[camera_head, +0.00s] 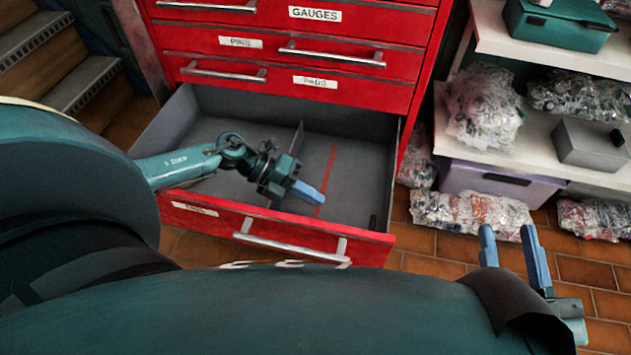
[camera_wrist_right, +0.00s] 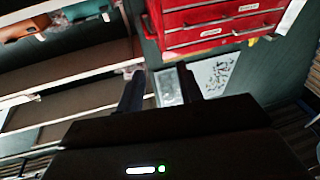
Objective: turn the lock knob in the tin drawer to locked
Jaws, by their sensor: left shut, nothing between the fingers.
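The bottom drawer (camera_head: 367,243) of the red cabinet is pulled open, with a grey interior; the label on its front is too small to read surely. My left gripper (camera_head: 310,193) is inside or just above this drawer, its blue fingers together and empty, pointing down to the right. I cannot make out a lock knob; a small dark piece (camera_head: 374,222) shows at the drawer's front right inner corner, but I cannot tell what it is. My right gripper (camera_head: 507,231) is open and empty, right of the drawer. Its spread fingers also show in the right wrist view (camera_wrist_right: 161,90).
A thin divider (camera_head: 293,146) and a red strip (camera_head: 328,175) show in the drawer. Closed drawers are above it. White shelves (camera_head: 540,130) with bagged parts and a grey box (camera_head: 590,143) stand at right. Steps (camera_head: 50,60) are at upper left. Tiled floor lies between.

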